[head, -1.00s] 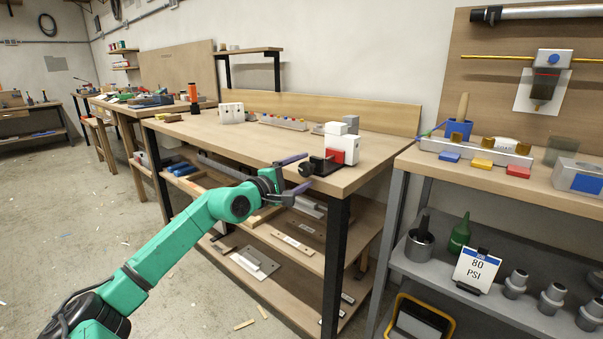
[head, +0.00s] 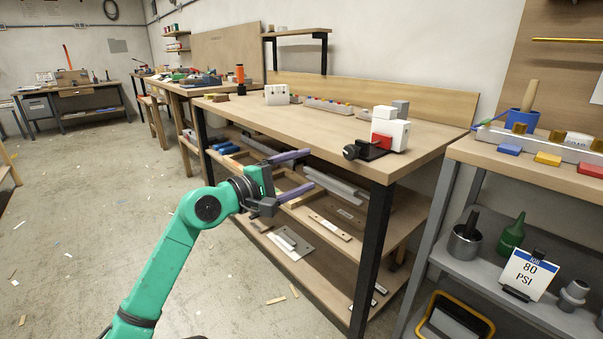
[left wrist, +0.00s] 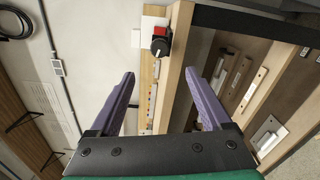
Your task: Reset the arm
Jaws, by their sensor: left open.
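My left gripper (head: 299,172) is in the middle of the head view on a green arm. Its two purple fingers are spread apart with nothing between them. It hangs in front of the workbench (head: 300,121), beside the open shelves below the top. The left wrist view also shows the gripper (left wrist: 164,95) open, with the bench edge beyond the gap. A white block device with a red part and a black knob (head: 390,130) stands on the bench's near right corner, apart from the fingers. It also shows in the wrist view (left wrist: 161,42). My right gripper is not in view.
A second bench at the right holds a blue cup (head: 521,121) and colored blocks. Its grey shelf carries an "80 PSI" sign (head: 529,274) and fittings. Lower shelves hold wood strips and metal plates (head: 291,243). The floor at the left (head: 90,220) is mostly open.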

